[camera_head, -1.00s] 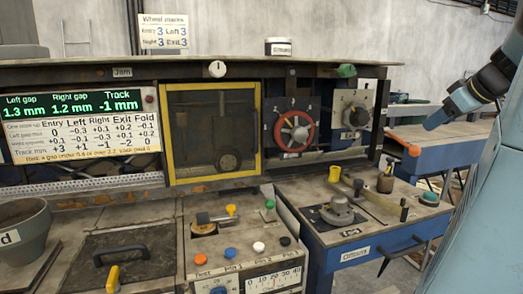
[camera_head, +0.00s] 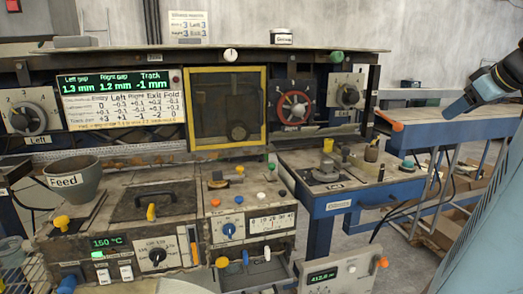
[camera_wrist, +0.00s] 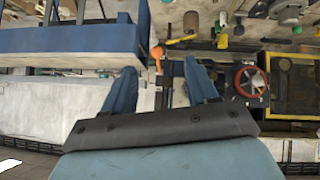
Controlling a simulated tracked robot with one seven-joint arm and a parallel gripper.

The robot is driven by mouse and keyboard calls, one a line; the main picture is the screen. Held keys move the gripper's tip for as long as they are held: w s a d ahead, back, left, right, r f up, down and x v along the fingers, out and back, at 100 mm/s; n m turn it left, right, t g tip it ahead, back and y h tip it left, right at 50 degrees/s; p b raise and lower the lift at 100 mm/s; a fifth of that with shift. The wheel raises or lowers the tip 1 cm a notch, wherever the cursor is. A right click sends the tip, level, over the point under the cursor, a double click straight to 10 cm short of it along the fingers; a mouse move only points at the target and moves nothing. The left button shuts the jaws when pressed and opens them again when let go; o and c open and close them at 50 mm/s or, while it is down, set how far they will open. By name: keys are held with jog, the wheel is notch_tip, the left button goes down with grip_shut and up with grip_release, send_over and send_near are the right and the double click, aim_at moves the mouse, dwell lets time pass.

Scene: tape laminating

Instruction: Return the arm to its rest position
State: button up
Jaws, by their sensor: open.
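My gripper (camera_wrist: 160,88) shows in the wrist view with its two blue fingers spread apart and nothing between them. In the head view my gripper (camera_head: 458,106) hangs at the upper right, beside the blue bench and clear of the machine. An orange-tipped lever (camera_wrist: 157,54) shows behind the gap between the fingers in the wrist view. The arm touches nothing that I can see.
The machine has a display (camera_head: 118,97), a yellow-framed window (camera_head: 226,152), a red handwheel (camera_head: 294,107) and a grey feed pot (camera_head: 78,180). A blue bench (camera_head: 450,128) stands at the right, with a blue cabinet (camera_head: 350,200) nearer. Floor shows between them.

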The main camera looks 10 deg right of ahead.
jog(key=s+a+f+m+g+y, duration=0.15)
jog(key=a+f, duration=0.35)
jog(key=a, duration=0.8)
jog(key=s+a+f+g, duration=0.2)
jog(key=a+f, duration=0.2)
jog(key=a, duration=1)
jog(key=s+a+f+m+h, duration=0.1)
jog(key=s+a+f, duration=0.4)
jog(key=s+a, duration=0.1)
jog(key=shift+a+f, duration=0.2)
jog(key=shift+f, duration=0.05)
jog(key=shift+h, duration=0.25)
